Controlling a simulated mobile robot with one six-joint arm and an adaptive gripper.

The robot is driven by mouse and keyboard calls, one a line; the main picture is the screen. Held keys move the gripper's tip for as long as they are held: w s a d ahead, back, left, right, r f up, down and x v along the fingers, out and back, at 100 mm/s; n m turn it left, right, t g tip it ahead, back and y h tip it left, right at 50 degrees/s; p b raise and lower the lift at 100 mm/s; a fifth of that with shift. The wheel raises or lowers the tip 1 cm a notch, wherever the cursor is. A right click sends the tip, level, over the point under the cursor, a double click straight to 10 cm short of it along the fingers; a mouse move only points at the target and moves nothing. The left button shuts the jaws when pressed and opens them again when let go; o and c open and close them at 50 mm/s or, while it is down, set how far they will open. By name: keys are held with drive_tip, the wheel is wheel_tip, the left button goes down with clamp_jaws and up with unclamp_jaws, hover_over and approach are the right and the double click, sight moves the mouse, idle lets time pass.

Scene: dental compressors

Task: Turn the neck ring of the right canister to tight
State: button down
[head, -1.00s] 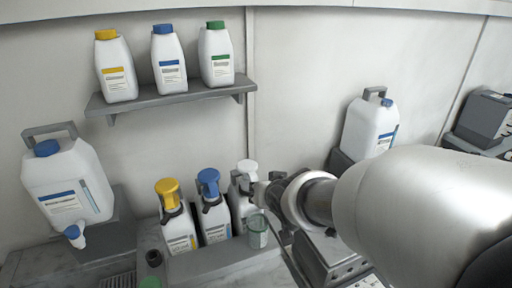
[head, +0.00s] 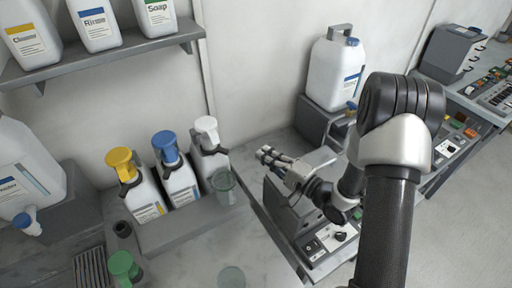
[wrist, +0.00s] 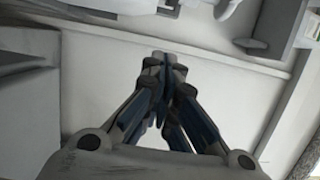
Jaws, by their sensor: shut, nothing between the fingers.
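The right canister (head: 334,75) is a large white can with a grey handle and a blue label. It stands on a dark grey block at the back, right of centre in the head view. A small blue cap (head: 352,42) is on its top right, and a blue fitting (head: 352,105) shows low on its front. Whether its neck ring is tight or loose cannot be told. My gripper (head: 264,154) is shut and empty, in front of and below the canister to the left, apart from it. Its closed fingers (wrist: 166,65) fill the middle of the wrist view.
White bottles with yellow (head: 122,164), blue (head: 165,147) and white (head: 206,130) tops stand in a grey rack to the left. A glass beaker (head: 224,187) is beside them. A control box (head: 330,238) lies below my arm. A bottle shelf (head: 110,52) hangs upper left.

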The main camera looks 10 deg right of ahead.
drive_tip(key=w+a+b, duration=0.2)
drive_tip(key=w+a, duration=0.2)
drive_tip(key=a, duration=0.4)
drive_tip(key=shift+a, duration=0.15)
